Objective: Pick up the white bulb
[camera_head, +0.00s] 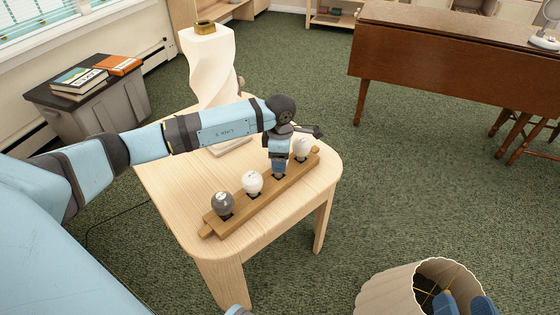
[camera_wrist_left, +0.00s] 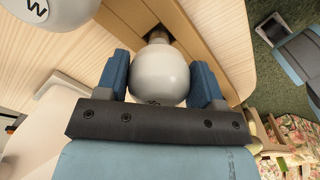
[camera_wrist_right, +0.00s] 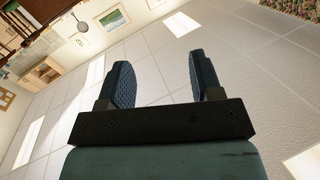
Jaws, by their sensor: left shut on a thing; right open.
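A wooden bulb rack (camera_head: 240,216) on the light wood table holds a dark grey bulb (camera_head: 222,204), a white bulb (camera_head: 252,183) and another white bulb (camera_head: 302,149) at its far end. My left gripper (camera_head: 279,170) is over the rack between the two white bulbs. In the left wrist view its blue fingers are shut on a pale, whitish bulb (camera_wrist_left: 160,75), whose base is at the rack; the gripper hides this bulb in the head view. A white bulb marked W (camera_wrist_left: 38,10) shows beside it. My right gripper (camera_head: 464,303) is open and empty at the lower right.
A white twisted lamp base (camera_head: 208,60) stands on the table (camera_head: 180,200) behind my left arm. A beige lampshade (camera_head: 390,290) is by my right gripper. A brown table (camera_head: 450,55) stands at the upper right. Green carpet between is clear.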

